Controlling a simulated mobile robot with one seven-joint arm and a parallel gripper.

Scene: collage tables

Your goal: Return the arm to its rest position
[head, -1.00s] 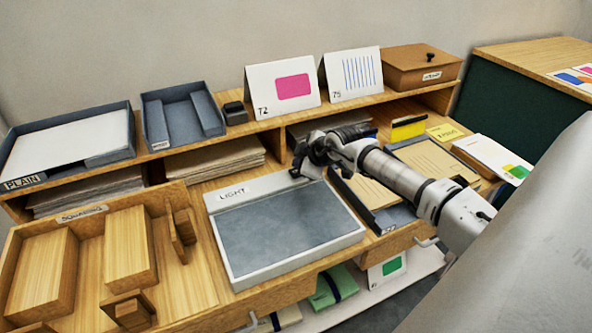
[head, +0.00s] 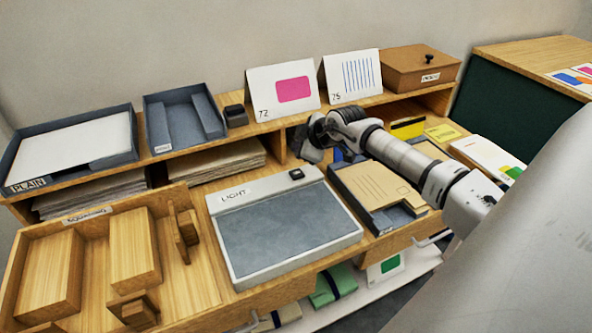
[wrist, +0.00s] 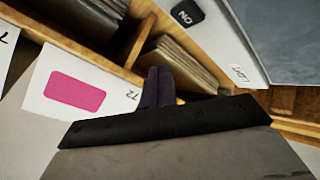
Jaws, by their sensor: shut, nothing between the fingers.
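My arm (head: 400,155) reaches in from the right over the desk. My gripper (head: 310,153) is at the back of the light pad, above the edge of the lower shelf opening. It also shows in the wrist view (wrist: 158,88), where the dark fingers are together with nothing between them. The light pad (head: 285,235), labelled LIGHT, lies below and in front of the gripper. Its dark switch (head: 296,174) is uncovered and apart from the gripper; it also shows in the wrist view (wrist: 187,13), bearing white letters.
Card 72 (head: 262,100) and card 75 (head: 335,90) stand on the upper shelf close behind the gripper. A tray of brown envelopes (head: 375,185) lies under the arm. A wooden box (head: 420,68) stands at the back right. The wooden block tray (head: 190,275) is at left.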

